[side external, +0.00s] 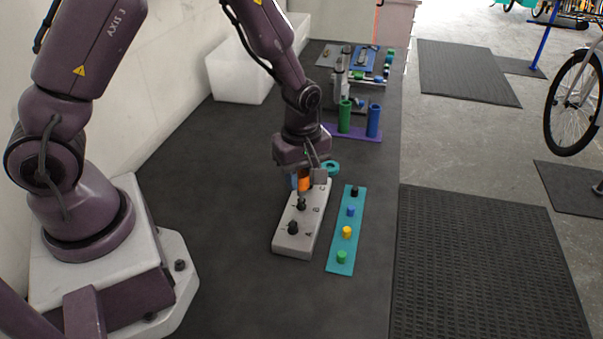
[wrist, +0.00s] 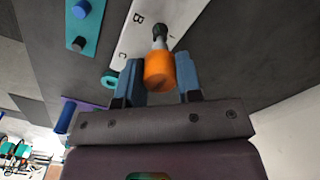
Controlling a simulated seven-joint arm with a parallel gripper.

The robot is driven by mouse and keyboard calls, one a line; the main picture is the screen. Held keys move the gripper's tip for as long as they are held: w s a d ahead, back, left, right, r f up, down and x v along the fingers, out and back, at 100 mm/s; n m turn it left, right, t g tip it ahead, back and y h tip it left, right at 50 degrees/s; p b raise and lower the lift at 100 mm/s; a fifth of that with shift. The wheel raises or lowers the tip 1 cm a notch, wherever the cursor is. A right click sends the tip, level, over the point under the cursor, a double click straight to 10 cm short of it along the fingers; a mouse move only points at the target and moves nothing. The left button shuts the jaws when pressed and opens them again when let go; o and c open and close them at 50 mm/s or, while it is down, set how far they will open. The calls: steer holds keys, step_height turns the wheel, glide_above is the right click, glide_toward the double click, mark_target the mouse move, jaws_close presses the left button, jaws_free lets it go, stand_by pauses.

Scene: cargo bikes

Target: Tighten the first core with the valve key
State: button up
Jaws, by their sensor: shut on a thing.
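My gripper (side external: 306,179) is shut on the orange handle of the valve key (side external: 304,185). In the wrist view the orange key (wrist: 160,72) sits between the blue fingers, with a grey shaft pointing at the block. The pale grey block (side external: 290,243) has positions lettered A, B and C. Black cores (side external: 292,228) (side external: 301,204) stand beside A and B. The core there is hidden in the side view. I cannot tell whether the key's tip is seated on a core.
A teal strip (side external: 345,215) with black, blue, yellow and green caps lies right of the block. A teal ring (side external: 331,168) lies behind it. A purple stand (side external: 357,134) holds green and blue cylinders. A white bin (side external: 240,75) stands by the wall. The mat left of the block is clear.

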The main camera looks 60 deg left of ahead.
steer(key=shift+f, duration=1.1)
stand_by(1.3)
steer(key=shift+f, duration=0.2)
jaws_close()
steer(key=m, duration=0.5)
steer(key=shift+m, duration=0.3)
steer(key=m, duration=0.6)
steer(key=o, duration=0.9)
jaws_free()
steer(key=shift+o, duration=0.2)
